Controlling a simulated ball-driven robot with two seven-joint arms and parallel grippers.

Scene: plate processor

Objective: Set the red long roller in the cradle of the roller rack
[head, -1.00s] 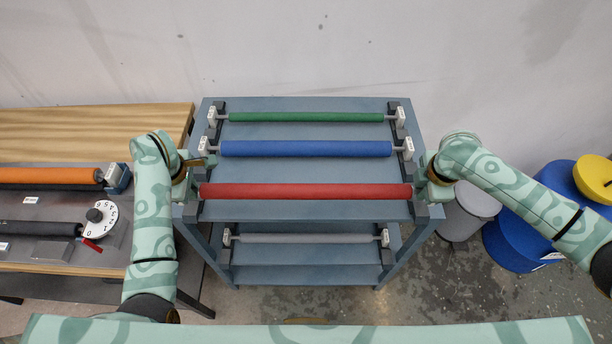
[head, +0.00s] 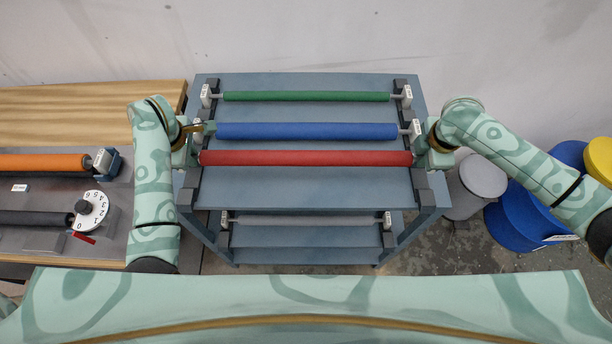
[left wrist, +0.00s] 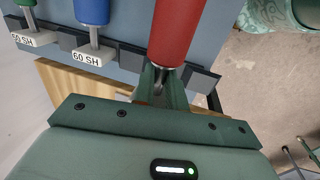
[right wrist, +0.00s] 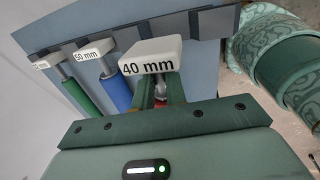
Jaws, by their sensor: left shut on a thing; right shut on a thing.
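The red long roller (head: 305,158) spans the blue-grey roller rack (head: 310,190) from side to side. My left gripper (head: 190,155) is shut on its left end; in the left wrist view the fingers (left wrist: 160,85) close around the shaft beside the red sleeve (left wrist: 178,30). My right gripper (head: 424,155) is shut on the right end, where the right wrist view shows a white "40 mm" tag (right wrist: 150,55). The roller looks level, between the blue roller and the dark front supports (head: 187,197) of the top shelf. Whether it touches a support is hidden.
A blue roller (head: 305,131) and a green roller (head: 305,96) lie behind it. A grey roller (head: 305,219) lies on the lower shelf. A bench with an orange roller (head: 45,163) and dial (head: 92,210) stands left; bins (head: 477,182) and blue drums (head: 530,215) stand right.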

